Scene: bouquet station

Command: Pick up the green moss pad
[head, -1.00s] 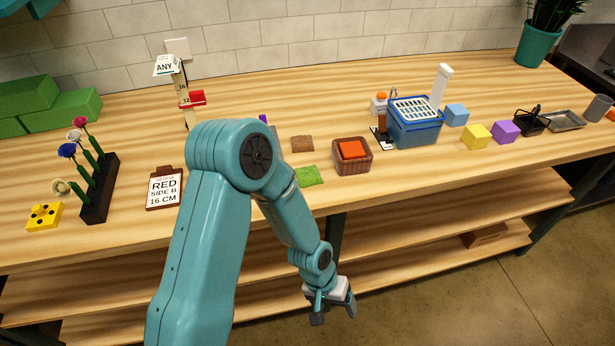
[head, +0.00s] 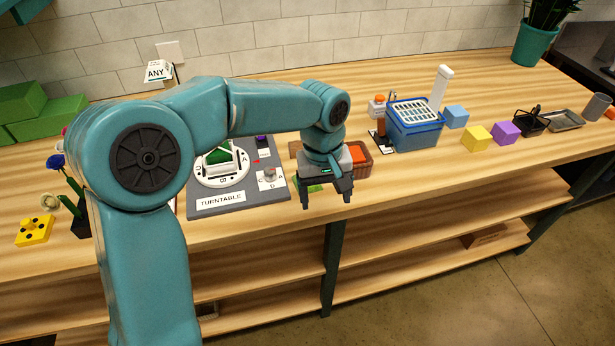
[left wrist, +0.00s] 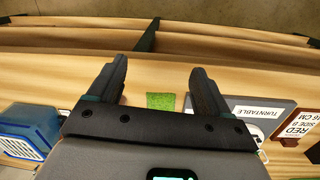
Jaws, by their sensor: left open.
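The green moss pad (left wrist: 161,101) lies flat on the wooden table, between my open fingers as seen in the left wrist view. In the head view a small part of the moss pad (head: 315,188) shows beside and behind my gripper; the rest is hidden. My left gripper (head: 328,202) is open and empty, pointing down above the table near its front edge. In the left wrist view my left gripper's fingers (left wrist: 157,80) stand apart with nothing held between them. My right gripper is in neither view.
A blue crate (head: 414,130) stands further right. The table's front edge is close.

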